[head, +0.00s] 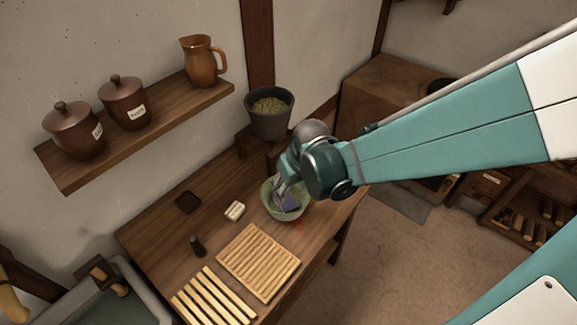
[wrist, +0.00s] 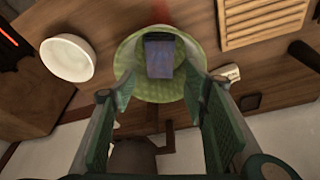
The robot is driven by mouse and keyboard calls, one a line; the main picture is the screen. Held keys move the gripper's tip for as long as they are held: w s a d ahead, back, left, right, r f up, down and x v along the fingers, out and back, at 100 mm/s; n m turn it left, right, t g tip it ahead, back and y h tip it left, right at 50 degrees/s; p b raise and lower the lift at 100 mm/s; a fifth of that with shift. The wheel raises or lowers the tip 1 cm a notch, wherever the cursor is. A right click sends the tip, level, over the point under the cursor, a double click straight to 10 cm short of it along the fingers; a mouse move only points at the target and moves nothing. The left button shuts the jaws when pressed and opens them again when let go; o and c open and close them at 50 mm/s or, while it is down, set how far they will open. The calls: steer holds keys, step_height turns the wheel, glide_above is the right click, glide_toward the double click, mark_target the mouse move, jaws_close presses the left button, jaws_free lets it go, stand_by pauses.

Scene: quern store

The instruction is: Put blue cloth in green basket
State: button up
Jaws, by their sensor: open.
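The green basket (head: 272,208) stands on the wooden table near its right end, and it fills the upper middle of the wrist view (wrist: 127,60). The blue cloth (head: 291,201) lies inside the basket; the wrist view shows it as a folded dark blue piece (wrist: 160,57) within the rim. My gripper (wrist: 158,90) is open, its two fingers spread to either side below the cloth, with nothing seen between them. In the head view my gripper (head: 283,187) is at the basket, partly hidden by my wrist.
A grey pot (head: 270,122) stands behind. A white bowl (wrist: 68,58) shows in the wrist view.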

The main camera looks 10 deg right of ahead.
steer(key=shift+r, duration=0.1)
stand_by(0.5)
steer(key=s+d+r+m+t, duration=0.2)
steer(key=s+d+r, duration=0.4)
steer(key=r, duration=0.3)
steer(key=s+d+r+m+t+h, duration=0.1)
steer(key=s+d+r+m+t, duration=0.1)
steer(key=s+d+r, duration=0.5)
step_height(320, 180, up, 3)
steer(key=shift+d+f, duration=0.2)
steer(key=shift+d, duration=0.9)
